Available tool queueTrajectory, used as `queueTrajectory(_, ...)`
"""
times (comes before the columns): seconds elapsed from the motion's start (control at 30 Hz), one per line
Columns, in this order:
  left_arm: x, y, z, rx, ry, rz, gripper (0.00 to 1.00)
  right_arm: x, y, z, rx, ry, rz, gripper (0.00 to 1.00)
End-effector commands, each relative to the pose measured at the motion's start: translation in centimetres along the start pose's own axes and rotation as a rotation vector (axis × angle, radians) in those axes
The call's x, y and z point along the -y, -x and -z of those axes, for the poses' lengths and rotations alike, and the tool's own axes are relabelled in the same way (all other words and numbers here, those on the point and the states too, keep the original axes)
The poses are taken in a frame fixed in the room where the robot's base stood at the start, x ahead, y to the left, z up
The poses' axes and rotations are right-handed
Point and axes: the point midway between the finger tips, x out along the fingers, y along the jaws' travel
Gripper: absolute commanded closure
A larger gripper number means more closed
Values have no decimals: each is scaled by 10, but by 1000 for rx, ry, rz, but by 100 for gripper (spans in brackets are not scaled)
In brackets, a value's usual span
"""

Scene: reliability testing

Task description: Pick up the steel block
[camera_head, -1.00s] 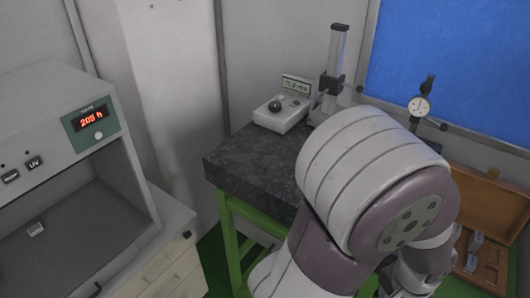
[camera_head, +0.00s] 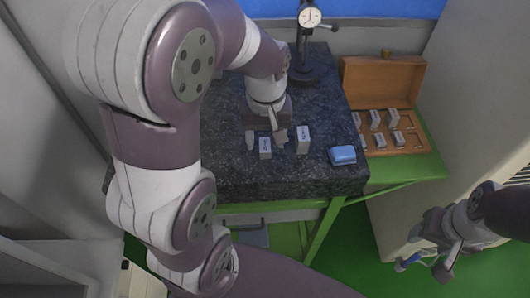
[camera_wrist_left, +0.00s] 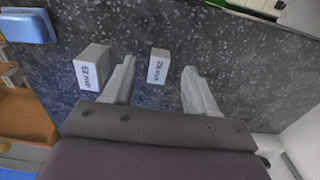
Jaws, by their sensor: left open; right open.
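Two small steel blocks with printed labels stand on the dark granite plate (camera_head: 225,172). The smaller block (camera_head: 265,149) is just in front of my left gripper (camera_head: 266,142); the larger block (camera_head: 303,140) is to its right. In the left wrist view the smaller block (camera_wrist_left: 159,67) shows between the open fingers of my left gripper (camera_wrist_left: 159,72), near their tips, with gaps on both sides. The larger block (camera_wrist_left: 91,67) is outside the fingers, on the left. My right gripper (camera_head: 427,264) is open and empty at the lower right, away from the table.
A wooden case (camera_head: 383,80) with several steel blocks stands open at the right of the plate. A blue item (camera_head: 342,155) lies at the plate's front right. A dial gauge on a stand (camera_head: 310,18) rises at the back. Green floor (camera_head: 350,240) is free in front.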

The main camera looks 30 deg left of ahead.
Motion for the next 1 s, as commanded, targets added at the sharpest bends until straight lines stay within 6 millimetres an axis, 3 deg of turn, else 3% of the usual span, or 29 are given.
queueTrajectory(0.07, 3, -12, 2, 8, 1, 4, 43, 0, 10, 2, -1, 0, 0, 43)
queueTrajectory(0.2, 2, -31, 2, 3, -1, 2, 43, 0, 9, 2, 0, 0, 0, 43)
queueTrajectory(0.4, 2, -34, 2, 1, -1, 0, 43, 0, 8, 1, 0, 0, 0, 43)
queueTrajectory(0.43, 2, -34, 2, 1, -1, 0, 46, 0, 8, 1, 0, 0, 0, 43)
queueTrajectory(0.6, 2, -34, 2, 1, -1, 1, 100, 0, 8, 1, 0, 0, 0, 43)
queueTrajectory(1.0, 2, -30, 2, 1, -2, 1, 100, 0, 7, 1, 0, 0, 0, 43)
